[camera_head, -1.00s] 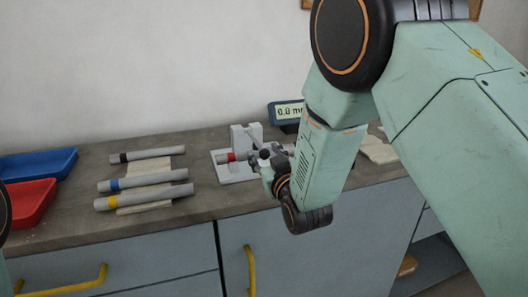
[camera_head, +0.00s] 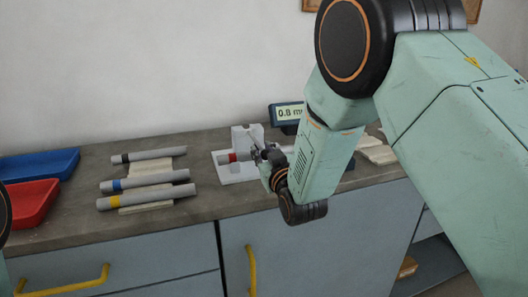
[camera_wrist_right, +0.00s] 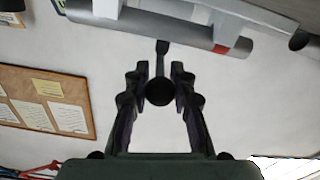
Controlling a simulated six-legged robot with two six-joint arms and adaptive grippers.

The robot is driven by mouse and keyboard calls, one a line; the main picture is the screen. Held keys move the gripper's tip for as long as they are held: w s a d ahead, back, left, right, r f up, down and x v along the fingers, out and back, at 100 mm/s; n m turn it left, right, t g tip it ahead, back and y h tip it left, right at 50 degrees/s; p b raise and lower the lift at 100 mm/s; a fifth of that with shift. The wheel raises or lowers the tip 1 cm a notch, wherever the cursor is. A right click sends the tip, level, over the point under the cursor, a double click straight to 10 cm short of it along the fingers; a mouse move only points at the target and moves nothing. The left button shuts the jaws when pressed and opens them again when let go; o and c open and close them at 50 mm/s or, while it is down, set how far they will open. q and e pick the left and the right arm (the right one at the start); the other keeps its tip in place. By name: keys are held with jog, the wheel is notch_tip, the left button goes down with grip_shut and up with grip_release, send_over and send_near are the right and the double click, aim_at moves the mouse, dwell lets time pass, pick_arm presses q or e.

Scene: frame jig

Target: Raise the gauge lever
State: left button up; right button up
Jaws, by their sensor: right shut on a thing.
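The gauge (camera_head: 238,176) is a pale block on a white base plate near the back of the bench. A grey tube with a red band (camera_head: 232,157) lies in it. The lever's round black knob (camera_wrist_right: 159,92), on a thin dark stem, sits between the fingers of my right gripper (camera_wrist_right: 159,88) in the right wrist view. In the head view, my right gripper (camera_head: 262,151) is at the gauge's right side and partly hides the lever. It is shut on the knob. My left gripper is out of view.
A display (camera_head: 288,113) behind the gauge appears to read 0.8. Banded grey tubes (camera_head: 147,188) lie on a pale rest to the left. Blue (camera_head: 40,163) and red (camera_head: 30,203) trays stand at far left. Bare bench lies between the tubes and gauge.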

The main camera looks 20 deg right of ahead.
grip_shut()
